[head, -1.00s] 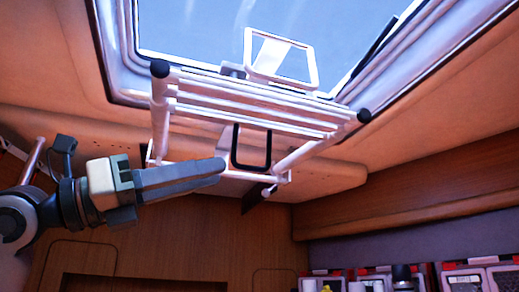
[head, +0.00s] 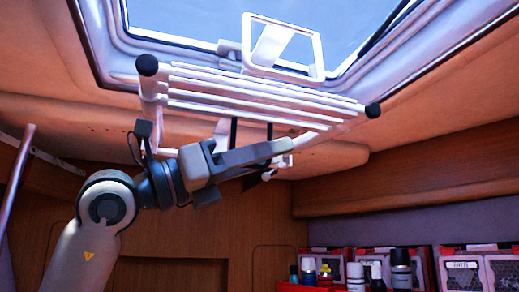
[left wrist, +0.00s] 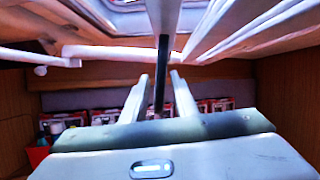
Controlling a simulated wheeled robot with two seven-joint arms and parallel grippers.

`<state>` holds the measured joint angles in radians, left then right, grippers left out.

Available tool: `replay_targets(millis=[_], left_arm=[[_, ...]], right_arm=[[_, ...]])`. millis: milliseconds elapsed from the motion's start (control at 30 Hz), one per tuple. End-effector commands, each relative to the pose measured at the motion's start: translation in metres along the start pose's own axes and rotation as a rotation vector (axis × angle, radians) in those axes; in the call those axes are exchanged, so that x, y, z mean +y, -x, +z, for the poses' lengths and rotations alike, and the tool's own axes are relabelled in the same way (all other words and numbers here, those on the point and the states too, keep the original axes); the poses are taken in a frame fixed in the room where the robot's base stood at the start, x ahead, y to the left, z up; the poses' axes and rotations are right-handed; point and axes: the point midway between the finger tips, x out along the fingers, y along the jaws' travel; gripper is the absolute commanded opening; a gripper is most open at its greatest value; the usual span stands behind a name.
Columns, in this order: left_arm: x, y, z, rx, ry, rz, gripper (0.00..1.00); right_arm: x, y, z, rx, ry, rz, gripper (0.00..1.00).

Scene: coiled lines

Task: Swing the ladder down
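The white ladder (head: 255,95) is folded up under the open roof hatch, its rails and rungs close together and black caps on its corners. A dark loop (head: 234,132) hangs below it, partly hidden by my left gripper. My left gripper (head: 290,146) is just under the ladder, pointing right across the loop. In the left wrist view its two fingers (left wrist: 160,92) stand apart, with a dark upright bar (left wrist: 161,65) of the loop showing between them; I cannot tell whether they touch it. White ladder bars (left wrist: 245,28) show above. My right gripper is not in view.
The hatch frame (head: 105,50) borders the opening above, with a white-framed bracket (head: 283,45) at its edge. Below right are red-framed boxes (head: 478,268) and several bottles (head: 355,272). Wooden panels (head: 235,225) line the wall behind.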

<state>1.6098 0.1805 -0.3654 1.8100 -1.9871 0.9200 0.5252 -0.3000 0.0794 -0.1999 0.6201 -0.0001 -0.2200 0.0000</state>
Motion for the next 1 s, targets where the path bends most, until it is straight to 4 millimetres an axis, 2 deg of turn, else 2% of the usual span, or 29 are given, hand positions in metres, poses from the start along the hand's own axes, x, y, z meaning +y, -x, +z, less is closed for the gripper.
replay_targets(millis=[133,233,267,667,1000], left_arm=[[0.0,0.0,0.0,0.0,0.0,0.0,0.26],[0.0,0.0,0.0,0.0,0.0,0.0,0.03],[0.0,0.0,0.0,0.0,0.0,0.0,0.0],[0.002,0.004,-0.007,0.0,-0.019,-0.006,0.0],[0.011,0.018,-0.042,0.004,-0.139,-0.054,0.0]], right_arm=[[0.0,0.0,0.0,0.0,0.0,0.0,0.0],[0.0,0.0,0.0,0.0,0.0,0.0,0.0],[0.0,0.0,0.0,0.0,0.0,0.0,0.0],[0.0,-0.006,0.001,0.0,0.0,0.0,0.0],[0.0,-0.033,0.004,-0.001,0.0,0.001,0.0]])
